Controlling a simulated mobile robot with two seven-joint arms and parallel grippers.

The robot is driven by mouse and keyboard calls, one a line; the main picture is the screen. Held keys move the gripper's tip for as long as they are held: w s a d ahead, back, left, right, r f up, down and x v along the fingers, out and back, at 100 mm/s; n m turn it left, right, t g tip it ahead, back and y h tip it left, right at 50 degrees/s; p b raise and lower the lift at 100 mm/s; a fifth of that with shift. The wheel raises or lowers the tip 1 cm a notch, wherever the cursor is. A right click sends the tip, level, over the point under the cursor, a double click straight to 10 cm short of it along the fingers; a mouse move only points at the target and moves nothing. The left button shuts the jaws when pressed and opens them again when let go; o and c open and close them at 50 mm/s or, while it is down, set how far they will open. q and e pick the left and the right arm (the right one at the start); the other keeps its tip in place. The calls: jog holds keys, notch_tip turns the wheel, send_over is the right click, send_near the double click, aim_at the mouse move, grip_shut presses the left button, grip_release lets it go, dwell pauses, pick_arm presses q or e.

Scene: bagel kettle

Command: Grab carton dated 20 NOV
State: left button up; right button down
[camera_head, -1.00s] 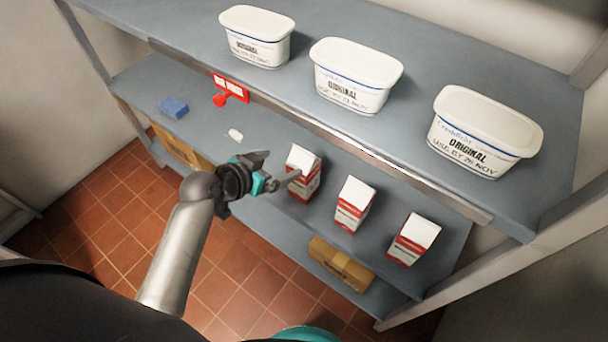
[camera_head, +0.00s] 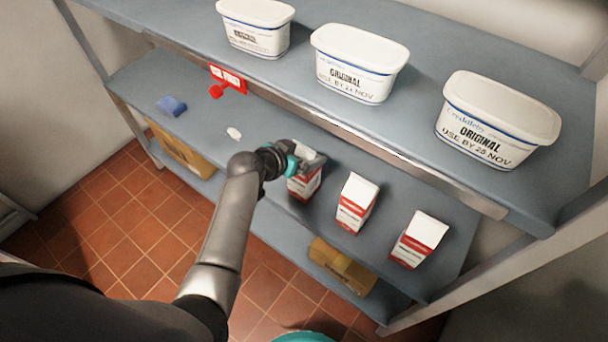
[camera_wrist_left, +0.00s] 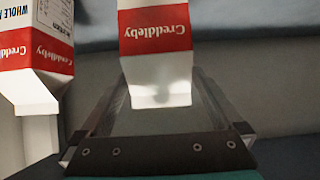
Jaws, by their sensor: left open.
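Three red-and-white cartons stand in a row on the middle shelf in the head view: a left one (camera_head: 303,187), a middle one (camera_head: 354,203) and a right one (camera_head: 418,240). No carton date is legible. My left gripper (camera_head: 312,163) is at the top of the left carton and partly hides it. Another carton (camera_wrist_left: 38,50) shows at the left there. My right gripper is not in view.
White tubs (camera_head: 255,27), (camera_head: 357,65), (camera_head: 497,120) stand on the upper shelf (camera_head: 420,120), whose edge overhangs behind the cartons. Cardboard boxes (camera_head: 342,266), (camera_head: 180,150) sit below.

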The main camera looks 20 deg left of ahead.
pick_arm(q)
jog(key=shift+c, duration=0.4)
grip_shut()
dwell(0.4)
jog(key=shift+w+r, duration=0.2)
